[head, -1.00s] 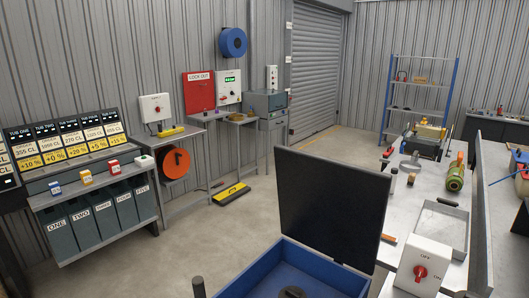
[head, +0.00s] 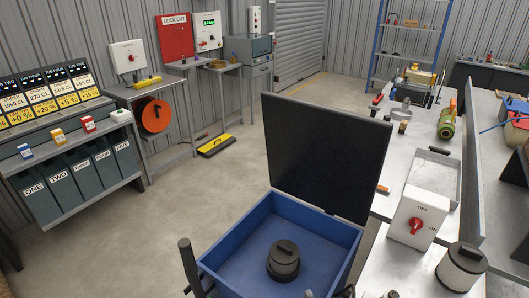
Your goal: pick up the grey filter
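A dark grey, round, lidded piece (head: 283,262) with a knob on top sits on the floor of an open blue bin (head: 225,243). A paler grey cylinder with a dark lid (head: 461,268) stands on the bench at the lower right. Nothing marks clearly which of these is the grey filter. Neither of my grippers can be made out in the head view.
The bin's black lid (head: 325,160) stands raised at its back. A dark post (head: 188,265) rises at the bin's left. A white switch box (head: 417,217) with a red knob and a metal tray (head: 433,178) sit on the right bench. Open floor lies left of the bin.

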